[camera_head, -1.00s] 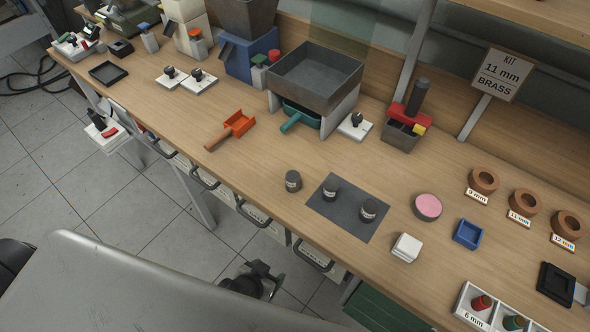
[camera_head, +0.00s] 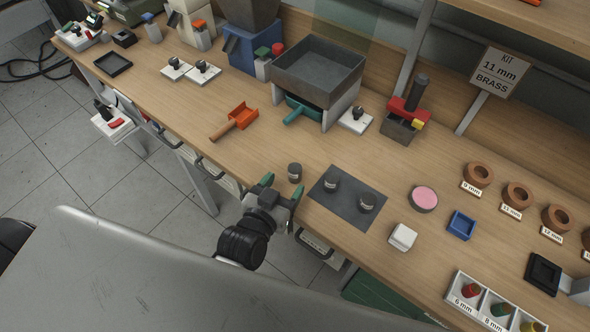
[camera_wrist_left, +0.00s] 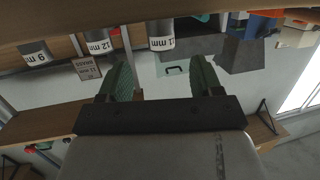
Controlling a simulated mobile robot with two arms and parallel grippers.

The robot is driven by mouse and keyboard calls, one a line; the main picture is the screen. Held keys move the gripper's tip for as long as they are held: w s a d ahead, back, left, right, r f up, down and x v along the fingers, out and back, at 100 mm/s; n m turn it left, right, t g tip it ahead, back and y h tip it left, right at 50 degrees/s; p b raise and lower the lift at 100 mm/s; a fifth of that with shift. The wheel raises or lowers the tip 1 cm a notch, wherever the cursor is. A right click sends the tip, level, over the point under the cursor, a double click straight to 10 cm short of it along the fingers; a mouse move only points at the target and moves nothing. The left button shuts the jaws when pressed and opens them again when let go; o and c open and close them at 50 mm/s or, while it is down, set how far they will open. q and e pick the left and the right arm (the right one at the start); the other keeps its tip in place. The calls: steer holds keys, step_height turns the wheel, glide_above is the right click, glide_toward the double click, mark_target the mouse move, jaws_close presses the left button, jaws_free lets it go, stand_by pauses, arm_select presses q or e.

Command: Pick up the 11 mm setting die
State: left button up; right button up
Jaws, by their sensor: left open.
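Three dark cylindrical setting dies with white labels stand near the front of the bench. The one nearest my left gripper (camera_head: 282,189) is the 11 mm setting die (camera_head: 295,172); it stands on bare wood, left of the grey mat. In the left wrist view its label (camera_wrist_left: 161,43) appears to end in "1 mm". The other two dies, 12 mm (camera_head: 331,184) and 9 mm (camera_head: 366,202), stand on the grey mat (camera_head: 345,209). My left gripper is open and empty at the bench's front edge, just short of the 11 mm die and not around it. My right gripper is not in view.
A pink round pad (camera_head: 424,198), a white block (camera_head: 402,237) and a blue tray (camera_head: 461,225) lie right of the mat. An orange scoop (camera_head: 238,117) lies to the left. A sign (camera_head: 493,72) reads KIT 11 mm BRASS. Wood around the die is clear.

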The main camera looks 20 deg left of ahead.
mark_target(294, 169)
arm_select(q)
steer(key=p+x, duration=0.1)
steer(key=x, duration=0.3)
steer(key=shift+w+r, duration=0.1)
steer(key=shift+w, duration=0.35)
steer(key=shift+w+f, duration=0.2)
steer(key=shift+w, duration=0.25)
steer(key=shift+s, duration=0.1)
steer(key=shift+c, duration=1.3)
steer(key=shift+r, duration=0.1)
steer(key=c, duration=0.9)
